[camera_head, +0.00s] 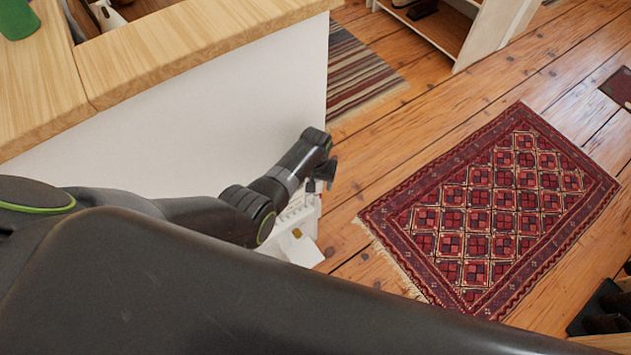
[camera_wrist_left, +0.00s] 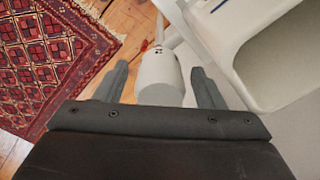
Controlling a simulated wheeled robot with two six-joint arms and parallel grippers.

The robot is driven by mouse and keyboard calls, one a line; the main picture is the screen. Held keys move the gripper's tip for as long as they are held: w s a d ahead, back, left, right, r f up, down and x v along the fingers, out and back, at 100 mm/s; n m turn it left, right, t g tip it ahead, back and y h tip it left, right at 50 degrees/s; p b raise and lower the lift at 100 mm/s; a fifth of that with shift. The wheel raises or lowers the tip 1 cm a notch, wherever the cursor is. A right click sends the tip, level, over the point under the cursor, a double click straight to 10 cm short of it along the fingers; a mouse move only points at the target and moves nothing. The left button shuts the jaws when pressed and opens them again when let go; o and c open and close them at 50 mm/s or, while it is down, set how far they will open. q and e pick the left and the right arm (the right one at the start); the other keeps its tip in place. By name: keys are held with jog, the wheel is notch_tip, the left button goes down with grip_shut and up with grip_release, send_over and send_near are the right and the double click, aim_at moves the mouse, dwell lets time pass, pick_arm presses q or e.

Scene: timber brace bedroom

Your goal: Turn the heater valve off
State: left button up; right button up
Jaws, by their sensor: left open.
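The heater valve's pale cylindrical knob (camera_wrist_left: 160,80) sits in the middle of the left wrist view, with dark marks and a small red spot near its far end. My left gripper (camera_wrist_left: 160,70) is open, with one finger on each side of the knob; I cannot tell whether either finger touches it. The white heater (camera_wrist_left: 228,30) is on the right of that view. In the head view my left gripper (camera_head: 321,176) points down beside the white panel, above the partly hidden heater (camera_head: 301,248). The knob is hidden there. My right gripper is not in view.
A wooden counter (camera_head: 150,52) with a white side panel (camera_head: 215,120) stands to the left of my left gripper. A red patterned rug (camera_head: 495,205) lies on the plank floor to the right. A striped rug (camera_head: 355,72) and a low shelf (camera_head: 440,28) are farther back.

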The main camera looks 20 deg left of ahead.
pick_arm(q)
jog(key=shift+c, duration=0.4)
jog(key=c, duration=0.9)
